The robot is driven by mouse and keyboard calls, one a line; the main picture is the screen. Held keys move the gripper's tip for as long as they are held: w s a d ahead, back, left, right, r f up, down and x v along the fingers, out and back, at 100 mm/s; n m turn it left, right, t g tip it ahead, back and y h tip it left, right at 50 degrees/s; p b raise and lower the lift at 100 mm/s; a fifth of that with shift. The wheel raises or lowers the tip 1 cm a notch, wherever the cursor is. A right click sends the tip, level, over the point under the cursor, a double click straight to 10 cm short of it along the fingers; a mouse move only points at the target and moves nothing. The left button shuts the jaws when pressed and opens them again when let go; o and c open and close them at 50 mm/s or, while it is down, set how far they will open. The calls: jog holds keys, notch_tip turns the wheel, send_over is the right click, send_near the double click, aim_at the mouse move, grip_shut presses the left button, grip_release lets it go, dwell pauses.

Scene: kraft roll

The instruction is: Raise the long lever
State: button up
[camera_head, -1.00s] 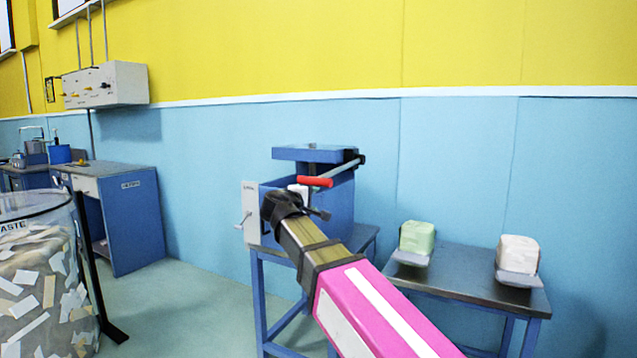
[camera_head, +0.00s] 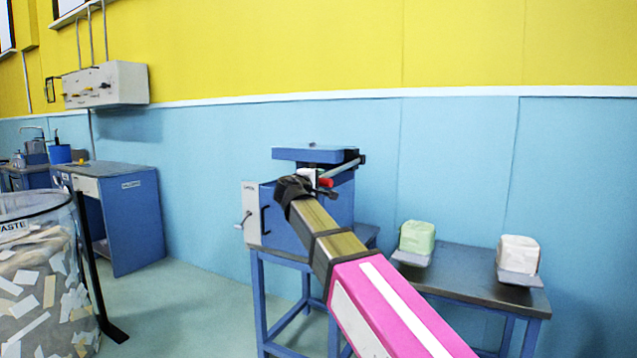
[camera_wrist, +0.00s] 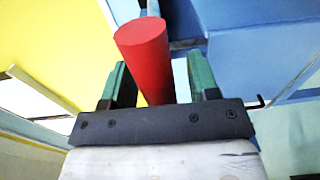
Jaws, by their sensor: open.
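The long lever is a grey bar (camera_head: 344,168) with a red grip, on the right side of the blue machine (camera_head: 285,222). In the head view my gripper (camera_head: 322,185) is in front of the machine and hides most of the red grip. In the wrist view the red grip (camera_wrist: 146,50) stands large between the two green fingers of my gripper (camera_wrist: 153,80). The fingers are open, with a gap showing on the right side of the grip. Whether either finger touches the grip cannot be told.
A low table (camera_head: 470,283) with a green block (camera_head: 417,237) and a pale block (camera_head: 519,253) stands at right. A clear waste bin (camera_head: 38,275) stands at left. Floor between bin and machine is free.

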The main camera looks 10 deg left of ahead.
jog(key=shift+w+d, duration=0.15)
jog(key=shift+w, duration=0.15)
grip_shut()
jog(key=w+d+r+g+y, duration=0.1)
jog(key=w+r+g, duration=0.3)
jog(key=r, duration=1)
jog(key=w+d+r+g+y, duration=0.2)
jog(key=w+r+g, duration=0.2)
jog(key=r, duration=0.9)
jog(key=w+d+r+g, duration=0.1)
jog(key=w+d+r, duration=0.2)
jog(key=w+r, duration=0.7)
jog(key=shift+w+d, duration=0.15)
jog(key=shift+d, duration=0.05)
jog(key=c, duration=1)
grip_release()
jog(key=w+d+r, duration=0.1)
jog(key=w, duration=0.2)
jog(key=w+d+r, duration=0.1)
jog(key=w, duration=0.2)
jog(key=w+d+r, duration=0.1)
jog(key=w, duration=0.2)
jog(key=shift+d+r, duration=0.25)
jog(key=shift+r, duration=0.15)
jog(key=shift+o, duration=0.2)
jog(key=shift+w+d+r, duration=0.1)
jog(key=shift+w+d, duration=0.1)
jog(key=shift+w, duration=0.3)
